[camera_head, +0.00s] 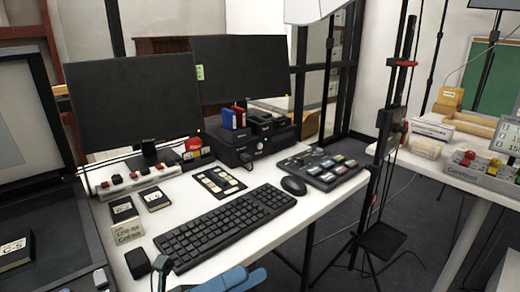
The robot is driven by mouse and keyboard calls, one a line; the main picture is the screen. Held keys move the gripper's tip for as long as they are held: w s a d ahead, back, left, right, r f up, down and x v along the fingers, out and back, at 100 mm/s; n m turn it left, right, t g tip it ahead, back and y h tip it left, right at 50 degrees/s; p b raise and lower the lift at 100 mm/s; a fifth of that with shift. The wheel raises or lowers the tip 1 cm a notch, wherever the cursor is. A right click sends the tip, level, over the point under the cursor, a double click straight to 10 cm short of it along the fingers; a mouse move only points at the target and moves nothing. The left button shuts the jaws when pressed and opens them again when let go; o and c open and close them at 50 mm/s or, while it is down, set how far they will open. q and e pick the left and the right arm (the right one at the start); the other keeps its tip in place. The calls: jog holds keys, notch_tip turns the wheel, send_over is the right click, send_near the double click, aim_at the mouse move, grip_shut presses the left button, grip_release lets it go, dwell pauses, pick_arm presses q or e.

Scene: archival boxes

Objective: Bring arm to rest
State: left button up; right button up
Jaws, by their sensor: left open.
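A blue and grey part (232,280) at the bottom edge, just in front of the keyboard, looks like my left gripper. Most of it is cut off by the frame. It is open, and I see nothing held in it. It shows low in the picture, near the front edge of the white desk (285,210). I cannot tell how high above the desk it is. My right gripper does not show.
A black keyboard (215,227), mouse (293,186) and control panel (325,168) cover much of the desk. Two monitors (135,100) stand behind. A thin black stand (385,150) rises right of the desk. Another white table (430,165) stands at the right.

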pick_arm(q)
jog(key=s+a+f+m+t+y, duration=0.35)
jog(key=a+f+m+y, duration=0.4)
jog(key=m, duration=1.05)
jog(key=s+a+f+m+t+y, duration=0.2)
jog(key=a+f+m+t+y, duration=0.25)
jog(key=f+m+y, duration=0.95)
notch_tip(320, 180, up, 9)
jog(key=m+g+h+p, duration=0.2)
jog(key=m+g+p, duration=0.1)
jog(key=p, duration=1.6)
jog(key=shift+w+d+r+m, duration=0.15)
jog(key=shift+w+d+m, duration=0.05)
jog(key=shift+d+m, duration=0.1)
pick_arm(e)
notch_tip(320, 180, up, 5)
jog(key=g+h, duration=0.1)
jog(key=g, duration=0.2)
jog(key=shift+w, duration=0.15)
pick_arm(q)
jog(key=shift+c, duration=0.5)
